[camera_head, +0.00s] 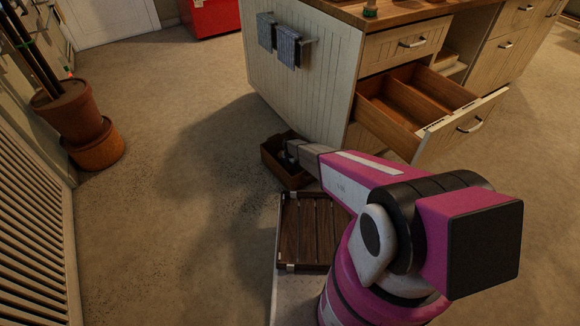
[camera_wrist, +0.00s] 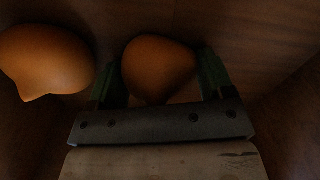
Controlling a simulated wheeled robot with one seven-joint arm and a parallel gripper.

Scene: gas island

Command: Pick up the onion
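In the wrist view, a brown-orange rounded onion (camera_wrist: 158,69) lies between the two dark green fingers of my gripper (camera_wrist: 164,78). The fingers stand on either side of it, close to its sides; firm contact does not show. A second brown rounded thing (camera_wrist: 46,61) with a pointed tip, also onion-like, lies to the left, outside the fingers. In the head view, my gripper reaches down into a small wooden box (camera_head: 271,165) on the floor, and the onion cannot be made out there.
The box stands beside the cream kitchen island (camera_head: 300,95). An open empty drawer (camera_head: 410,105) juts out to the right of my arm. A slatted dark wooden tray (camera_head: 311,230) lies nearer. A potted plant (camera_head: 72,112) stands at left. The floor between is clear.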

